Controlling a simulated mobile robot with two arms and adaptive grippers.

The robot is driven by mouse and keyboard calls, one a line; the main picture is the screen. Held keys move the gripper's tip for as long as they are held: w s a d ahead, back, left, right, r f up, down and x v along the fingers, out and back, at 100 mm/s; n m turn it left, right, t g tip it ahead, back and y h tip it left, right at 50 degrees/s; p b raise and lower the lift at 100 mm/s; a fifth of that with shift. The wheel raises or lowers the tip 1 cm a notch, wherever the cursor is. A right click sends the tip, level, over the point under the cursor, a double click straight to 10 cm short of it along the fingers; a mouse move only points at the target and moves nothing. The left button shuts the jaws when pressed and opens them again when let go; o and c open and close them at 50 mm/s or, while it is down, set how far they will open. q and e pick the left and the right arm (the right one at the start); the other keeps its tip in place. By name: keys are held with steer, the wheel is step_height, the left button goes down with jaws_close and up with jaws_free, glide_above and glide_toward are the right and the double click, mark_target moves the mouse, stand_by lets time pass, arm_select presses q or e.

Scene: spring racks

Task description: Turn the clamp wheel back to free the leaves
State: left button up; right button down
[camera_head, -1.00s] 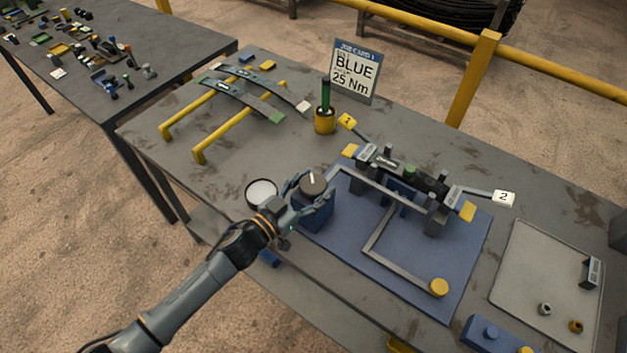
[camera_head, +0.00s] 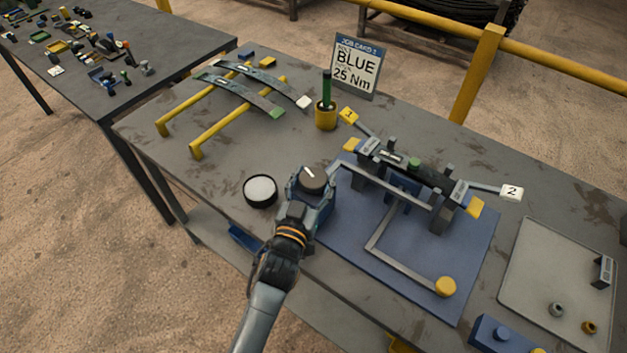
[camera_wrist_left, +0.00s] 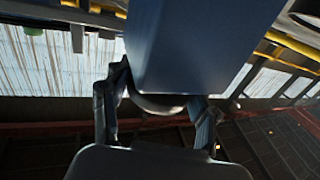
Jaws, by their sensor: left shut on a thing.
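The clamp wheel (camera_head: 314,179) is a dark round knob with a white mark on top, on a blue block (camera_head: 326,224) at the left of the clamp fixture. My left gripper (camera_head: 310,190) reaches it from the front, shut on it. In the left wrist view the fingers stand either side of a dark rounded part (camera_wrist_left: 158,104) under the large blue-grey block (camera_wrist_left: 195,45). The dark leaves (camera_head: 427,180) lie across the fixture between grey posts, with a green part on top. The finger contacts are partly hidden in the head view. My right gripper is not in view.
A round pot with a pale top (camera_head: 260,191) stands close left of the wheel. A grey bar (camera_head: 385,182) runs from near the wheel along the fixture. Two curved leaves (camera_head: 246,91) rest on yellow rails. A grey tray (camera_head: 545,258) lies at right.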

arm_select(q)
steer(key=shift+r, duration=0.1)
steer(key=o, duration=1.2)
steer(key=shift+c, duration=0.2)
steer(key=v, duration=1.2)
steer(key=shift+w, duration=0.1)
